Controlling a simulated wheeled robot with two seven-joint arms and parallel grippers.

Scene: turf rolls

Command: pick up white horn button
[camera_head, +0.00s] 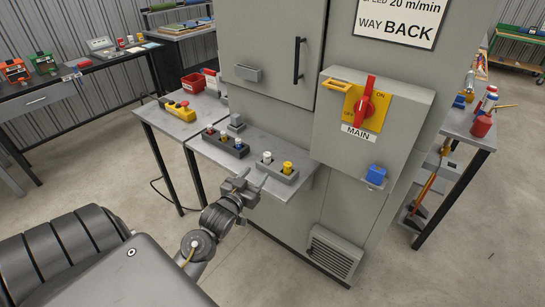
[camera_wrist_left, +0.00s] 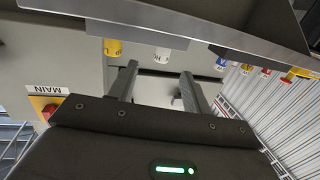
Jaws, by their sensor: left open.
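The white button (camera_head: 267,158) stands beside a yellow button (camera_head: 287,167) on a small grey block (camera_head: 277,172) on the shelf in front of the cabinet. In the left wrist view the white button (camera_wrist_left: 162,54) shows with dark lettering, partly cut off, next to the yellow one (camera_wrist_left: 113,47). My left gripper (camera_head: 254,179) is at the shelf's front edge, in front of the block and apart from it. In the left wrist view its two fingers (camera_wrist_left: 160,70) are spread with nothing between them, and the white button appears beyond their tips. My right gripper is not seen.
A dark block (camera_head: 225,146) with several coloured buttons lies to the left on the shelf (camera_head: 215,160). A yellow pendant (camera_head: 181,110) lies on the adjoining table. The grey cabinet with a red main switch (camera_head: 367,104) stands close behind and right.

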